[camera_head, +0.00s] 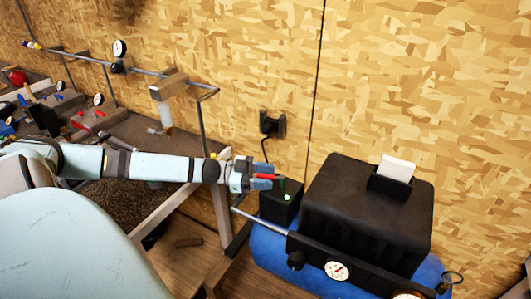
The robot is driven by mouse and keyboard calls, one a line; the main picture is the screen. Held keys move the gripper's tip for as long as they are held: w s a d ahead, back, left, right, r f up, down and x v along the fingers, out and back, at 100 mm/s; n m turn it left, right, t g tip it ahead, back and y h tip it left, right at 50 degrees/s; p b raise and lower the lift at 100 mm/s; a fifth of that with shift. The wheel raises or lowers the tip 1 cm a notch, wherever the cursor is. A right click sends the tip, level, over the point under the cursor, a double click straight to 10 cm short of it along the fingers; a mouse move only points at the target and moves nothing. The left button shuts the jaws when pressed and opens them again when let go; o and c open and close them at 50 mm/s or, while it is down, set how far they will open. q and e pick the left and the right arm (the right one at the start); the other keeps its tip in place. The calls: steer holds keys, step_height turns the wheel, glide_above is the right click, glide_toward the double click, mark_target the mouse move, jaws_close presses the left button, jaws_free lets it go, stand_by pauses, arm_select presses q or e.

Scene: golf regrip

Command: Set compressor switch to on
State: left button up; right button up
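The compressor has a black housing (365,212) on a blue tank (268,249), at the lower right. A small black box (278,206) stands at its left end, with a lit green spot (287,197) on it. My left gripper (265,177) reaches in from the left and is just above and behind this box. A red piece (268,176) shows between its fingers and sticks out a little past them. I cannot tell whether it is the switch, whether the fingers touch it, or how far they are closed. My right gripper is not in view.
A round gauge (337,271) is on the compressor's front. A white card-like piece (397,168) stands in a black holder on top. A wall outlet (271,124) with a cord is behind. A workbench (140,131) with tools and clamps is at the left.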

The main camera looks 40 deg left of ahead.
arm_select(q)
steer(key=shift+s+a, duration=0.1)
steer(key=shift+s+a, duration=0.2)
steer(key=shift+a, duration=0.05)
steer(key=p+v, duration=0.1)
steer(key=v, duration=1.2)
steer(key=shift+p, duration=0.35)
